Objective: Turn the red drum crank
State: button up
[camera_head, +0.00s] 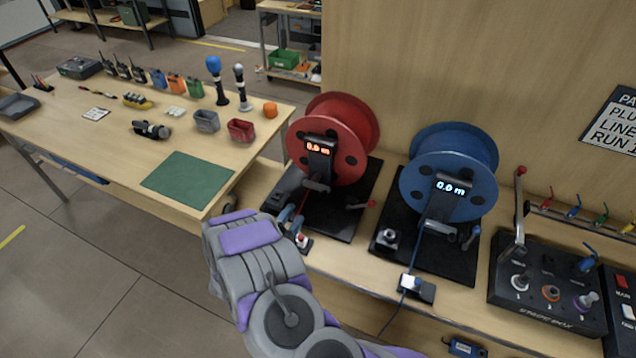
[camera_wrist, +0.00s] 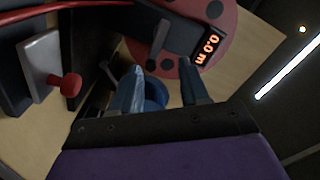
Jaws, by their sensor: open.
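The red drum (camera_head: 362,128) stands upright on a black base on the bench, with a lit display reading 0.0 m. A short dark handle (camera_head: 317,185), apparently its crank, shows below the display. In the wrist view the red drum (camera_wrist: 222,60) is at the top, and the dark handle (camera_wrist: 157,48) lies just beyond the fingertips. My gripper (camera_head: 291,217) is at the front left of the drum base. In the wrist view my gripper (camera_wrist: 160,72) is open, its fingers apart, with no grip on the handle visible. A blue round part shows behind the fingers.
A blue drum (camera_head: 475,147) stands to the right. A white box with a red button (camera_head: 302,239) sits close beside my gripper. A red-knobbed lever (camera_head: 370,204) is at the base's right. The stage box (camera_head: 545,317) is far right; a crowded table (camera_head: 75,135) is left.

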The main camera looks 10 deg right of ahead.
aim_at(312, 187)
jog(key=x, duration=1.3)
jog(key=shift+w+d, duration=0.2)
jog(key=shift+d, duration=0.15)
jog(key=shift+x, duration=0.85)
jog(key=shift+w, duration=0.15)
jog(key=shift+d, duration=0.1)
jog(key=shift+c, duration=0.3)
jog(key=shift+f, duration=0.1)
jog(key=c, duration=0.6)
grip_shut()
